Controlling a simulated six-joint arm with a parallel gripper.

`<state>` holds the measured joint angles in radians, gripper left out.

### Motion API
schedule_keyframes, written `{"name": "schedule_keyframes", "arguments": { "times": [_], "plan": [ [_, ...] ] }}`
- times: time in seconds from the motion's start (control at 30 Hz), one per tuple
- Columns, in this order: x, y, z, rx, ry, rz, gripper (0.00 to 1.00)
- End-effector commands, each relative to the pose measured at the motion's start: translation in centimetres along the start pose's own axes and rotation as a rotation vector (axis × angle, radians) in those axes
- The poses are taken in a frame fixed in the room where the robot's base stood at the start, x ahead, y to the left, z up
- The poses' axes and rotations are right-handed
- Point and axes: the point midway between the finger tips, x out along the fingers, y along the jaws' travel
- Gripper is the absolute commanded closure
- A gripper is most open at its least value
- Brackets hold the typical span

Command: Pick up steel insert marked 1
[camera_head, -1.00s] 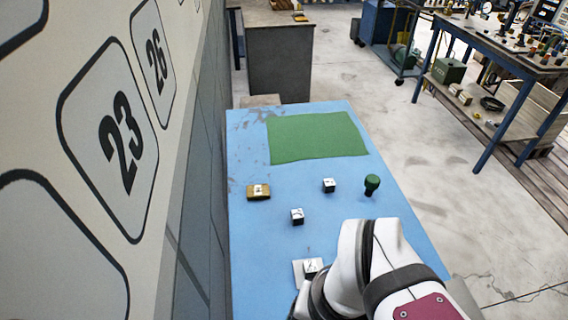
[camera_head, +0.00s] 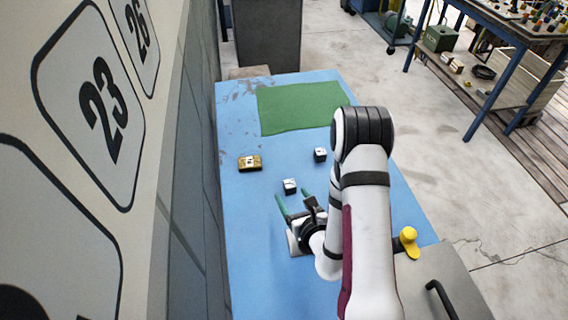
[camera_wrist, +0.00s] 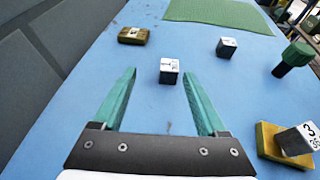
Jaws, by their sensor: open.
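My gripper (camera_head: 292,194) is open and empty, with two green fingers low over the blue table. A small steel cube (camera_wrist: 169,72) lies just ahead of the fingertips, between their lines, in the wrist view; it also shows in the head view (camera_head: 290,186). It has a dark mark on top that I cannot read surely. A second steel cube (camera_wrist: 227,47) stands farther back to the right, its mark also unclear. A third cube (camera_wrist: 298,139), marked with what looks like a 3, sits tilted on a yellow block (camera_wrist: 270,142) at right. In the head view my arm hides that one.
A brass-coloured block (camera_head: 250,163) with a pale label lies at the left. A green mat (camera_head: 298,108) covers the back of the blue table (camera_head: 250,215). A green-knobbed tool (camera_wrist: 296,57) stands at the right. A wall borders the left.

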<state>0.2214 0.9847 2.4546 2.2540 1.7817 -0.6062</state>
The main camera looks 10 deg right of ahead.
Motion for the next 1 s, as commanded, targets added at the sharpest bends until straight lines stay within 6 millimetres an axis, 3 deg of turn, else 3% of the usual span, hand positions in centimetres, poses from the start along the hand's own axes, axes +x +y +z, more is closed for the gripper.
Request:
{"name": "schedule_keyframes", "arguments": {
  "times": [0.03, 0.17, 0.43, 0.7, 1.0],
  "plan": [
    [0.1, -0.8, -0.9, -0.014, 0.014, -0.040, 0.25],
    [1.5, -1.4, -1.2, -0.029, 0.017, -0.066, 0.25],
    [6.7, -1.7, -1.2, -0.027, 0.016, -0.064, 0.25],
    [7.3, -1.7, -1.2, -0.027, 0.018, -0.063, 0.25],
    [7.3, -1.7, -1.2, -0.026, 0.018, -0.063, 0.79]
  ]
}}
